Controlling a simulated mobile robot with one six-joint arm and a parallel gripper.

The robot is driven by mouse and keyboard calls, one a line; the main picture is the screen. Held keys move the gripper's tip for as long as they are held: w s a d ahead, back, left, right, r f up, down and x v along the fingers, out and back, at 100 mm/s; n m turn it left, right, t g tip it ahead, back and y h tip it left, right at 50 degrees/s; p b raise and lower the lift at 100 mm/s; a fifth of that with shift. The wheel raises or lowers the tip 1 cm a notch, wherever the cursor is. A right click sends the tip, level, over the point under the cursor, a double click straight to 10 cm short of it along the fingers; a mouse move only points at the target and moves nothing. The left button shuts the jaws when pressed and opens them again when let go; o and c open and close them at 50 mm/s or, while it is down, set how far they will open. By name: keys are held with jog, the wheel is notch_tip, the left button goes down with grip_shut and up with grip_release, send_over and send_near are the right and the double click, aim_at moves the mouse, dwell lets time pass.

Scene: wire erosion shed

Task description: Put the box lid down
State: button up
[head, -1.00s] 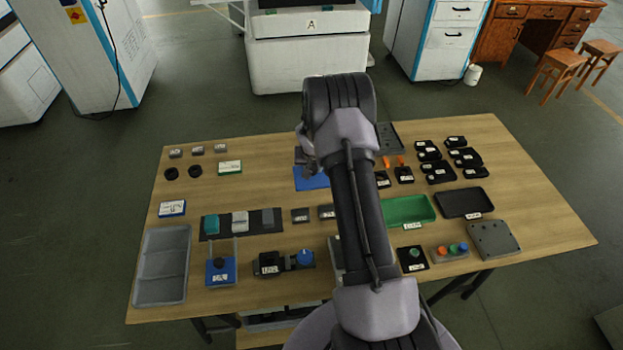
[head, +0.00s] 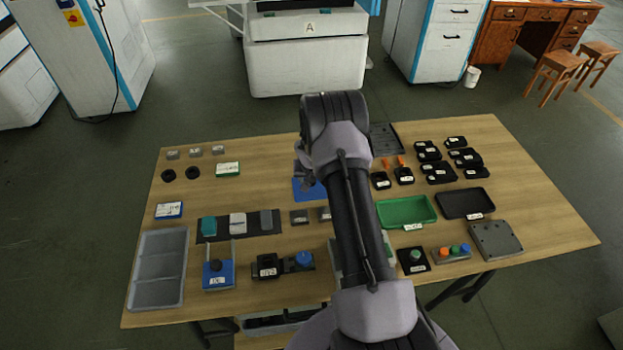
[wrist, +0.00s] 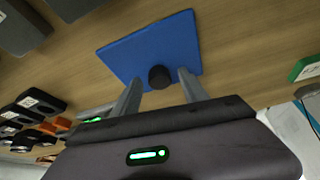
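The box lid (wrist: 140,45) is a flat blue plate with a black round knob (wrist: 160,78) in the wrist view. It lies flat at the tabletop; I cannot tell whether its whole underside touches. In the head view the lid (head: 306,191) shows left of my arm, partly hidden by it. My gripper (wrist: 160,80) has its two fingers apart, one on each side of the knob, with a visible gap on both sides. In the head view the fingers are mostly hidden behind my arm.
The wooden table (head: 255,187) has bare room left of the lid. A green-edged box (head: 228,169) lies further left, grey blocks (head: 299,217) nearer me. A green tray (head: 407,211), a dark tray (head: 465,203) and several black parts (head: 440,172) stand to the right.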

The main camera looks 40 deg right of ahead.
jog(key=w+a+p+v, duration=0.1)
jog(key=w+a+v, duration=0.1)
jog(key=v, duration=1.3)
jog(key=w+a+p+v, duration=0.1)
jog(key=a+p+v, duration=0.1)
jog(key=v, duration=1.4)
jog(key=s+a+r+n+t+y, duration=0.1)
jog(key=s+a+r+t+y, duration=0.1)
jog(key=s+a+r, duration=0.85)
jog(key=s+a+r+n+y, duration=0.1)
jog(key=s+a+r, duration=0.1)
jog(key=s+a, duration=0.45)
jog(key=s+a+r+n+y, duration=0.15)
jog(key=s+a, duration=0.25)
jog(key=s, duration=0.5)
notch_tip(320, 180, down, 8)
jog(key=b, duration=0.8)
jog(key=shift+w+m, duration=0.15)
jog(key=shift+m, duration=0.3)
jog(key=shift+a, duration=0.1)
